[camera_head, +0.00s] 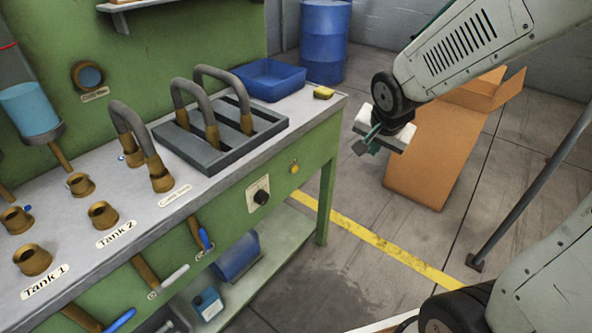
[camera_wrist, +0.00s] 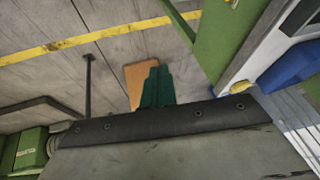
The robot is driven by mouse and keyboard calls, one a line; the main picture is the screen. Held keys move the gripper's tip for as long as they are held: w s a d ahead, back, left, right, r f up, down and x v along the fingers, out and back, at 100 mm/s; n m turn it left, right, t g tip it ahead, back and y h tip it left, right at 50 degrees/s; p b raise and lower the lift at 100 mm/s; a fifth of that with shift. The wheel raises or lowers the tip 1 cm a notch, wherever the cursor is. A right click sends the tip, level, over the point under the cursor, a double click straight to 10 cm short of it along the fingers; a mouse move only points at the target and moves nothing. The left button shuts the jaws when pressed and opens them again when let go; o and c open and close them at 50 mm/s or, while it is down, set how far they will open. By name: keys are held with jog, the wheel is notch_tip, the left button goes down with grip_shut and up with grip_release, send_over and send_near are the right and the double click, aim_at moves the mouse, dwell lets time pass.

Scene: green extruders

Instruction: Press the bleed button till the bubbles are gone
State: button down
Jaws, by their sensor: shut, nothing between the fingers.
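In the head view a small yellow button (camera_head: 294,167) sits on the green front panel of the bench, right of a black knob (camera_head: 262,197). I cannot read a bleed label on it. A round blue sight window (camera_head: 90,77) in a brown ring is on the green back wall, and a clear tank with blue liquid (camera_head: 28,104) is at the left edge. I cannot make out bubbles in either. My gripper (camera_head: 364,146) is shut and empty, in the air right of the bench, apart from the button. Its green fingers (camera_wrist: 157,84) are together in the wrist view.
The bench top (camera_head: 170,205) holds brown pipe sockets, grey hoses and a slotted tray (camera_head: 235,144). A blue bin (camera_head: 270,82) and a yellow sponge-like block (camera_head: 324,93) are at its far end. A cardboard box (camera_head: 440,150) stands behind my gripper. Floor before the bench is clear.

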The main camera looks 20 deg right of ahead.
aim_at(295, 169)
jog(key=w+a+f+m+t+y, duration=0.1)
jog(key=w+f+m, duration=0.3)
jog(key=f, duration=0.6)
jog(key=w+a+f+m+t+y, duration=0.2)
jog(key=w+a+f+m+y, duration=0.2)
jog(key=w+f, duration=0.3)
notch_tip(295, 169, down, 4)
jog(key=shift+f+m, duration=0.15)
jog(key=shift+m, duration=0.65)
jog(key=shift+a, duration=0.1)
jog(key=w+a, duration=0.5)
jog(key=w, duration=0.2)
jog(key=shift+w+a, duration=0.15)
dwell(0.5)
jog(key=shift+w+a, duration=0.15)
jog(key=shift+w, duration=0.1)
